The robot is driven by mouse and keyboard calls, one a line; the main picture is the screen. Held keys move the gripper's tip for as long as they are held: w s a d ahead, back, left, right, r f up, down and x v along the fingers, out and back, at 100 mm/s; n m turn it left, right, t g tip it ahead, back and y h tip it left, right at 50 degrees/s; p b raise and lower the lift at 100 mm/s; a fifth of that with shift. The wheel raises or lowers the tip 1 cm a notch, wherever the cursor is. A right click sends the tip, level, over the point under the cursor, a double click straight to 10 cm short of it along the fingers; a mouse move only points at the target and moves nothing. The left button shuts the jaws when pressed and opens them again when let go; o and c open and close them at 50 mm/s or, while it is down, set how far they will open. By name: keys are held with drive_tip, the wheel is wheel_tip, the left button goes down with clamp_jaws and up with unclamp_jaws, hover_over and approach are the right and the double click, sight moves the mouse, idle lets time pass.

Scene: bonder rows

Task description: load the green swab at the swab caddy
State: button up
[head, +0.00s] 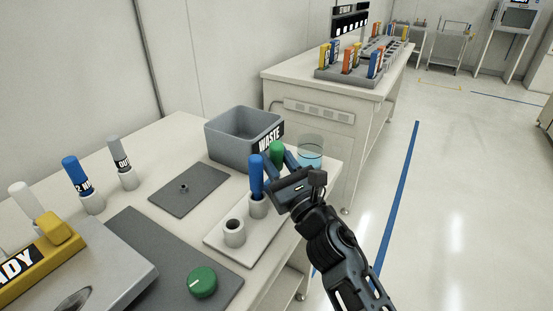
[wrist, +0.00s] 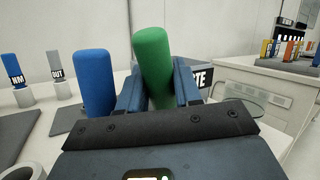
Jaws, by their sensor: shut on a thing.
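My gripper (head: 281,166) is shut on the green swab (head: 277,153), which stands up between the fingers above the far end of the swab caddy. In the wrist view the green swab (wrist: 155,66) tilts slightly, and its lower part is hidden by my gripper (wrist: 158,92). The swab caddy (head: 226,251) is a pale plate with upright round holders. A blue swab (head: 257,174) stands in one holder (head: 258,207), just left of my gripper. A nearer holder (head: 234,234) is empty. I cannot tell whether the green swab's lower end touches anything.
A grey waste bin (head: 228,146) and a clear beaker (head: 311,153) with bluish liquid stand behind my gripper. Labelled holders with blue (head: 72,172) and grey (head: 114,150) sticks stand at left. A green knob (head: 202,281) is at the front. The floor at right is clear.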

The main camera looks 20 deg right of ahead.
sight(277, 142)
drive_tip(key=shift+f, duration=0.15)
wheel_tip(277, 142, up, 7)
drive_tip(key=p, duration=0.6)
drive_tip(key=shift+p, duration=0.4)
drive_tip(key=shift+s, duration=0.1)
idle(0.4)
